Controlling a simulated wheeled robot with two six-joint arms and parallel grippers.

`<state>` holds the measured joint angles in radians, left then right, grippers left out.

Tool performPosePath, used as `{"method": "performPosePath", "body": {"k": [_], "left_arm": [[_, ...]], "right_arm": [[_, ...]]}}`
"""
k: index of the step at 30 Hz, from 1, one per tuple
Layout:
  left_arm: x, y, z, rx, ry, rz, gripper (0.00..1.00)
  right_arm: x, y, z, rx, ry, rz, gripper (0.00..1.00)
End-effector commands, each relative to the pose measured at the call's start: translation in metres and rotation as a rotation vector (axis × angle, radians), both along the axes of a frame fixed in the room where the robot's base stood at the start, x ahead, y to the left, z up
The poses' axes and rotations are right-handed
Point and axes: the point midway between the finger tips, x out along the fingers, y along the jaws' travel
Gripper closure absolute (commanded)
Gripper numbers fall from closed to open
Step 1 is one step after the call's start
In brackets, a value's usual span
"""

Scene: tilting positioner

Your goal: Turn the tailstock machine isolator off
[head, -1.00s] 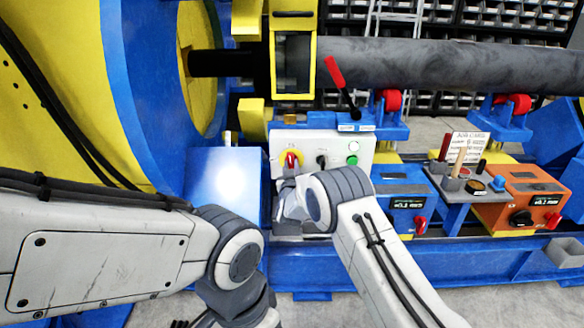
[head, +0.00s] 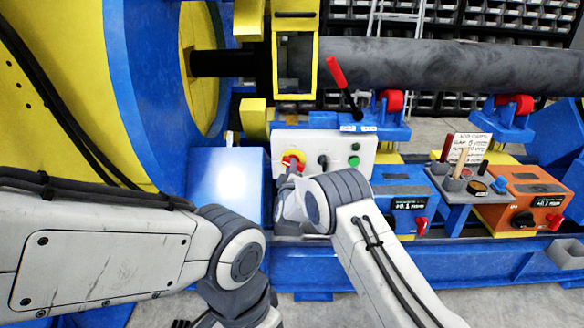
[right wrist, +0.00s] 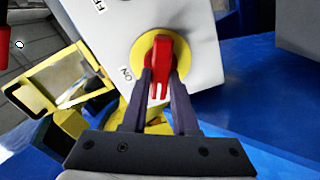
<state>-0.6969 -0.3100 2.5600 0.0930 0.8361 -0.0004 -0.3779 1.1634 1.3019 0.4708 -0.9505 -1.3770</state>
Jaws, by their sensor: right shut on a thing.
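The isolator is a red handle on a yellow round plate (head: 299,157), on the left of a white control box (head: 340,150). In the right wrist view the red handle (right wrist: 161,68) stands in front of its yellow plate (right wrist: 178,42), with an "ON" label on the white face at its lower left. My right gripper (right wrist: 161,80) is shut on the red handle, one dark finger on each side. In the head view my right wrist hides most of this gripper. My left arm comes in from the left, but its gripper is not in view.
The box also has a black knob (head: 322,160) and green and white buttons. A red-handled lever (head: 344,86) rises behind it. Blue (head: 405,205) and orange (head: 530,200) control boxes and a grey tool tray stand to the right.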

Motion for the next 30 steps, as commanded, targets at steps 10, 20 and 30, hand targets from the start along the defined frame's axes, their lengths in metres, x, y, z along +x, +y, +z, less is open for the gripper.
{"method": "performPosePath", "body": {"k": [10,20,30], "left_arm": [[0.0,0.0,0.004,0.0,0.0,0.0,1.0],[0.0,0.0,0.0058,0.0,0.0,0.0,1.0],[0.0,0.0,0.0061,0.0,0.0,0.0,1.0]], "right_arm": [[-0.0004,0.0017,-0.0025,-0.291,0.001,0.002,1.0],[-0.0005,0.0019,-0.0044,-0.453,0.002,0.002,1.0],[-0.0007,0.002,-0.0053,-0.5,0.002,0.002,1.0]]}}
